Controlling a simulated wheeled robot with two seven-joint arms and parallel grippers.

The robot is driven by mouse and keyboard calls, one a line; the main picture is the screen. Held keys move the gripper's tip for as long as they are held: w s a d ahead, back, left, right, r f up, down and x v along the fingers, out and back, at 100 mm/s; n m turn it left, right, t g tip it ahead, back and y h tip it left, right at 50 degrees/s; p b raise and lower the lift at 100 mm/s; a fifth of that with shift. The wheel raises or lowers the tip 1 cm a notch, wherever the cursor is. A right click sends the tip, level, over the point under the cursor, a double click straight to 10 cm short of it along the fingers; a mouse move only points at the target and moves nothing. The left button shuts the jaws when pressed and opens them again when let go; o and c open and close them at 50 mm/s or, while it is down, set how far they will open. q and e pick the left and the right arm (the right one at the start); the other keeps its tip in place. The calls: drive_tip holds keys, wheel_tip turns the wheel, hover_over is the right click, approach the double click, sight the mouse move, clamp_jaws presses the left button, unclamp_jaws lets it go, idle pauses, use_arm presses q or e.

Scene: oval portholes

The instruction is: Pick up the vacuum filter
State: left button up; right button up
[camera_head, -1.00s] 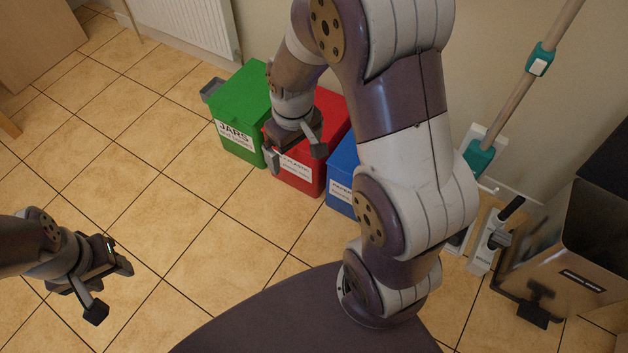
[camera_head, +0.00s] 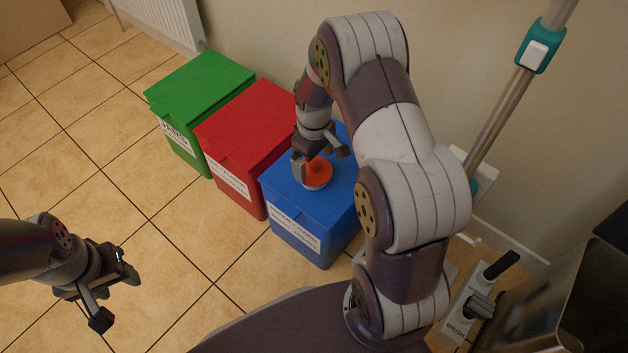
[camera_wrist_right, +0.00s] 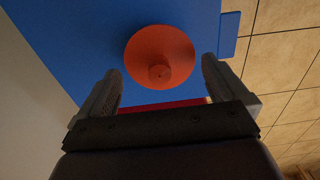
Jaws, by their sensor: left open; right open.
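The vacuum filter (camera_head: 318,173) is an orange, round piece with a pale rim, resting on the lid of the blue bin (camera_head: 296,205). In the right wrist view the filter (camera_wrist_right: 160,54) shows as an orange disc with a small knob, against the blue lid (camera_wrist_right: 80,30). My right gripper (camera_head: 322,168) is open, close above the filter; its fingers (camera_wrist_right: 160,85) stand apart on either side of the knob in the wrist view. I cannot tell whether they touch it. My left gripper (camera_head: 112,287) is open and empty over the floor at the left.
A red bin (camera_head: 246,140) and a green bin (camera_head: 196,90) stand in a row beside the blue one. A mop pole (camera_head: 505,105) leans at the right, near a brush (camera_head: 478,305) and a metal bin (camera_head: 570,300). The tiled floor at left is clear.

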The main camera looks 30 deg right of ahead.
wheel_tip(320, 180, down, 2)
drive_tip(key=shift+f, duration=0.1)
drive_tip(key=shift+r, duration=0.2)
drive_tip(key=c, duration=0.8)
